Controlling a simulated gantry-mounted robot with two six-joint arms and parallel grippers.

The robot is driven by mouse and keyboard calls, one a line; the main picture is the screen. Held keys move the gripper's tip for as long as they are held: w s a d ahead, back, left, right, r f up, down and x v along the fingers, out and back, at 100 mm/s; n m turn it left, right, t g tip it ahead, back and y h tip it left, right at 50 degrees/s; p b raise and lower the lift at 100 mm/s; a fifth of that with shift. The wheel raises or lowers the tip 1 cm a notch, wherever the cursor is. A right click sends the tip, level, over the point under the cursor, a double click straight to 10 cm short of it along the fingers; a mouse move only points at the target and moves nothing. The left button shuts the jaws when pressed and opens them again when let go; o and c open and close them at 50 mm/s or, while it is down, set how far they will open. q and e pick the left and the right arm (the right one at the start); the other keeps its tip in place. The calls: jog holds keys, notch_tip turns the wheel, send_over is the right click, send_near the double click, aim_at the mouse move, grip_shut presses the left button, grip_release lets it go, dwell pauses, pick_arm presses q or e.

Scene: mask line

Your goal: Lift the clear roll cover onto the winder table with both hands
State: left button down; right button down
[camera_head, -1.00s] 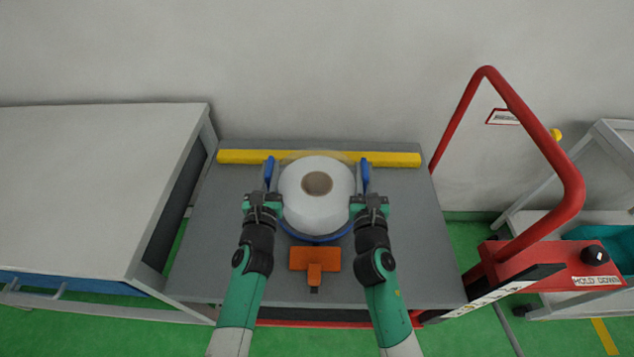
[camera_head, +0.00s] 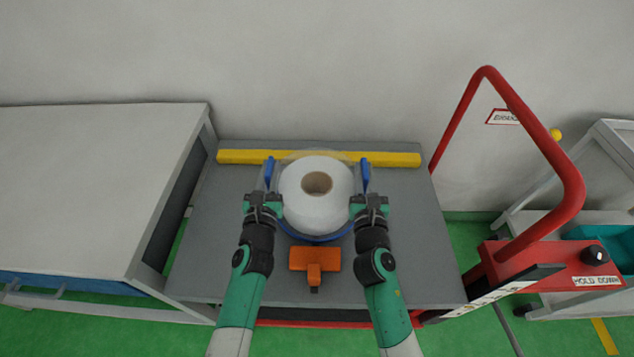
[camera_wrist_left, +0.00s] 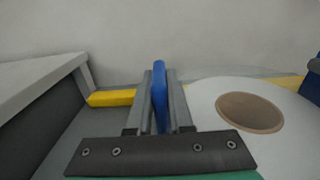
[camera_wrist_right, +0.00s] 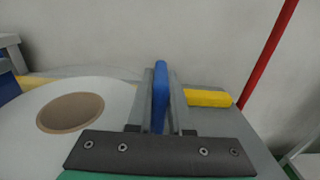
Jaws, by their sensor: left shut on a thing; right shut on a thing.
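The clear roll cover (camera_head: 316,155) is see-through, with a blue handle on each side and a blue rim at its bottom front. It stands around a white roll (camera_head: 316,212) with a brown core, on the grey cart top. My left gripper (camera_head: 266,194) is shut on the left blue handle (camera_head: 269,170); the handle also shows between the fingers in the left wrist view (camera_wrist_left: 160,95). My right gripper (camera_head: 367,195) is shut on the right blue handle (camera_head: 365,175), also seen in the right wrist view (camera_wrist_right: 160,95). The winder table (camera_head: 90,180), pale and flat-topped, stands at the left.
A yellow bar (camera_head: 400,159) lies along the back of the cart top (camera_head: 420,240). An orange block (camera_head: 315,260) sits in front of the roll. A red rail (camera_head: 575,195) rises at the right. The winder table top is clear.

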pick_arm(q)
jog(key=shift+r, duration=0.1)
pick_arm(e)
jog(key=shift+r, duration=0.1)
